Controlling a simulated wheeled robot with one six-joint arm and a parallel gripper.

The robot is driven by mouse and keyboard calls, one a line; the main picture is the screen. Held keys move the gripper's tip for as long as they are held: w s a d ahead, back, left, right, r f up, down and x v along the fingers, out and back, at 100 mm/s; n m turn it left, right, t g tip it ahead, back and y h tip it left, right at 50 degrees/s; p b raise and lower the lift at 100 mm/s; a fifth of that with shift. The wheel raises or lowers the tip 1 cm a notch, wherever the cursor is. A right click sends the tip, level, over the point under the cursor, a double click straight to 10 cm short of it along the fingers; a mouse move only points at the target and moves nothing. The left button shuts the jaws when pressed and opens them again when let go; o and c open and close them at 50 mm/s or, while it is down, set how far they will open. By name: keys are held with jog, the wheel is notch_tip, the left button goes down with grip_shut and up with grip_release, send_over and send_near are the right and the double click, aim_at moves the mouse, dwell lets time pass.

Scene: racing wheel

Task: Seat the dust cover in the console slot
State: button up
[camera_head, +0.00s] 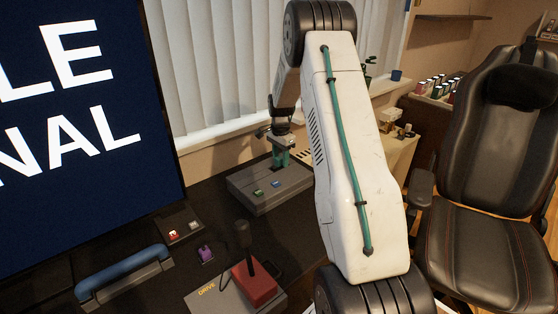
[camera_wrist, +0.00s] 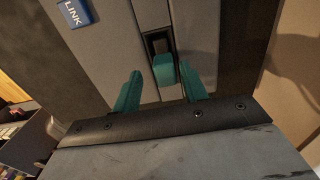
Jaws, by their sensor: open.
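The grey console (camera_head: 264,197) lies on the dark desk in the head view, and its grey top (camera_wrist: 110,50) fills much of the wrist view. A dark slot (camera_wrist: 156,43) with a pale rim shows in it. A teal block (camera_wrist: 163,72), which looks like the dust cover, stands at the near end of the slot. I cannot tell how deep it sits. My gripper (camera_head: 281,160) points down over the back of the console. In the wrist view its two teal fingers are apart, one on each side of the block, with gaps visible.
A red-based shifter (camera_head: 254,284), a purple piece (camera_head: 206,254) and a blue-grey handle (camera_head: 124,274) are nearer on the desk. Window blinds (camera_head: 220,60) stand behind. A black chair (camera_head: 490,180) is at the right.

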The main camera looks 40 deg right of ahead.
aim_at(278, 158)
notch_tip(278, 158, up, 11)
jog(key=s+a+r+n, duration=0.3)
jog(key=s+a+r, duration=0.1)
jog(key=a+r, duration=0.35)
jog(key=s+a+r+n, duration=0.3)
jog(key=a+r, duration=0.3)
jog(key=a, duration=0.3)
jog(key=s+a+n, duration=0.6)
jog(key=s+a, duration=0.3)
jog(key=s, duration=0.6)
jog(key=s+a+n+t, duration=0.1)
jog(key=s+a+n, duration=0.5)
jog(key=s+a, duration=0.4)
jog(key=s, duration=0.4)
jog(key=shift+s+r+n, duration=0.3)
jog(key=shift+s, duration=0.1)
jog(key=shift+t, duration=0.3)
